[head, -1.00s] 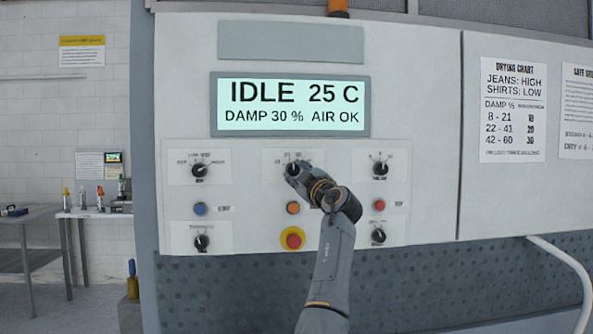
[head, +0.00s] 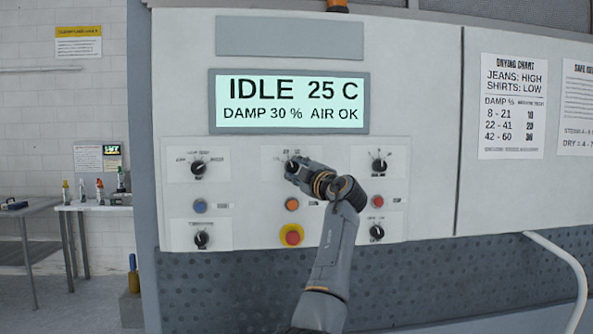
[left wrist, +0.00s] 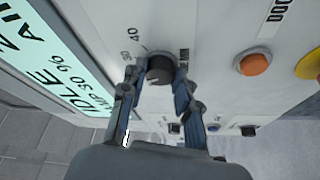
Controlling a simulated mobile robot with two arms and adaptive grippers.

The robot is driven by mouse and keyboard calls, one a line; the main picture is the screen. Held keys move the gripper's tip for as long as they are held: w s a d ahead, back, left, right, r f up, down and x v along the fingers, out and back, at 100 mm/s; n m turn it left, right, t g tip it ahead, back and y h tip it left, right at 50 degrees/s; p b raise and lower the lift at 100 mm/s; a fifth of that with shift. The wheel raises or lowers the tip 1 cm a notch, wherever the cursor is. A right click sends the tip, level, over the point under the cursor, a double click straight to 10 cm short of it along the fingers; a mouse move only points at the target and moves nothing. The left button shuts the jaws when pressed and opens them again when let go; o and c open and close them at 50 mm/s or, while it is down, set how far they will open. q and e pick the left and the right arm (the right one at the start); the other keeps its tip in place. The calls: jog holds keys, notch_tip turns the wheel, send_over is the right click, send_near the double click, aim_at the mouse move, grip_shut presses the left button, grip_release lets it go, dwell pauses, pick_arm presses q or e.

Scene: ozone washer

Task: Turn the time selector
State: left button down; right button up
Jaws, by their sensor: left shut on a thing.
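The time selector is a black round knob (head: 291,164) on the top middle plate of the white control panel. In the left wrist view the knob (left wrist: 160,68) shows between the two fingers, with the numbers 30 and 40 printed beside it. My left gripper (head: 294,168) is shut on this knob, one finger on each side. In the head view the gripper covers part of the knob and its plate. My right gripper is not in view.
A lit display (head: 290,102) reads IDLE 25 C, DAMP 30 %, AIR OK. Other black knobs flank the plate left and right. An orange button (head: 291,204) and a red emergency button (head: 291,235) sit below the gripper. A drying chart (head: 513,106) hangs at right.

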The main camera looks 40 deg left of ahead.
pick_arm(q)
jog(key=c, duration=1)
grip_release()
jog(key=shift+d, duration=0.1)
jog(key=v, duration=1.2)
jog(key=shift+f, duration=0.1)
